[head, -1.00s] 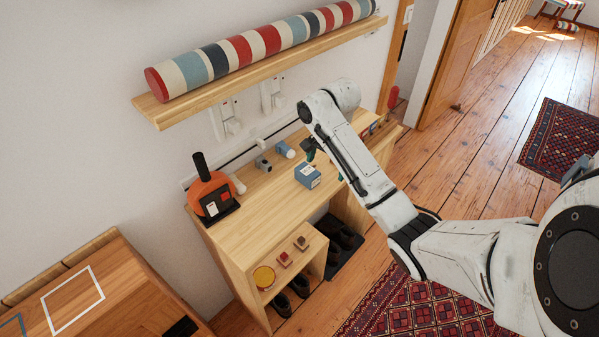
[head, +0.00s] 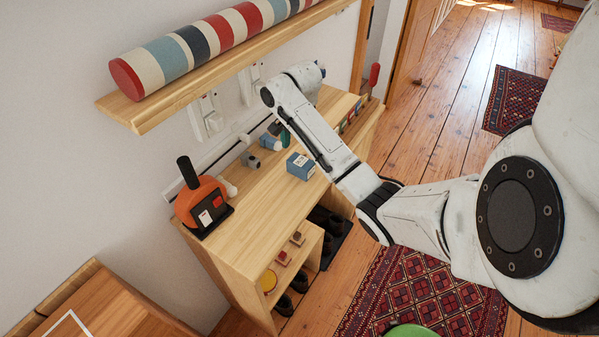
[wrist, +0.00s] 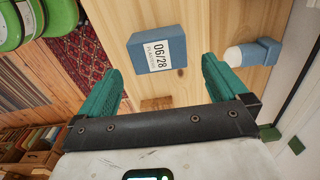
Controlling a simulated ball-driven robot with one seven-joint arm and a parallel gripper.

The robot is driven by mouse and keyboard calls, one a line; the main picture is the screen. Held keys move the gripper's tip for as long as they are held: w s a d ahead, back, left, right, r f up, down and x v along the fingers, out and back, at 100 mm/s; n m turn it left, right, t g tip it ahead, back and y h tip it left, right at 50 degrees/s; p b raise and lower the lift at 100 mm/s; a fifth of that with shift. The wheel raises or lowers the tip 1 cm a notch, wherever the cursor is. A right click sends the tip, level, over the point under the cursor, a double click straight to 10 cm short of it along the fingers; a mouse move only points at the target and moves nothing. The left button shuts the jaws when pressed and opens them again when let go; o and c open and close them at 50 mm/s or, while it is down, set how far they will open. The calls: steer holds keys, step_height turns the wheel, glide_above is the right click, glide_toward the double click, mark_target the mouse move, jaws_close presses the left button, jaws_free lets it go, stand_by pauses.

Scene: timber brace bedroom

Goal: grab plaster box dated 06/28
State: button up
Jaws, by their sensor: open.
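The plaster box (wrist: 157,48) is blue with a white label reading 06/28. In the wrist view it lies on the wooden bench top, just ahead of my gripper and roughly in line with the gap between the fingers. My gripper (wrist: 164,82) has green fingers, spread apart and empty. In the head view the box (head: 300,166) sits on the bench top near its front edge, and my arm hides most of the gripper behind it.
A blue and white inhaler-like item (wrist: 252,53) lies right of the box in the wrist view. An orange round object with a black handle (head: 201,201) stands at the bench's left end. A shelf (head: 215,70) with a striped roll overhangs the bench.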

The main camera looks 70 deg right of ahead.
mark_target(301, 161)
steer(key=shift+a+f, duration=0.2)
steer(key=shift+f, duration=2.8)
steer(key=shift+c, duration=0.2)
steer(key=c, duration=0.8)
steer(key=shift+r, duration=0.1)
steer(key=shift+c, duration=0.2)
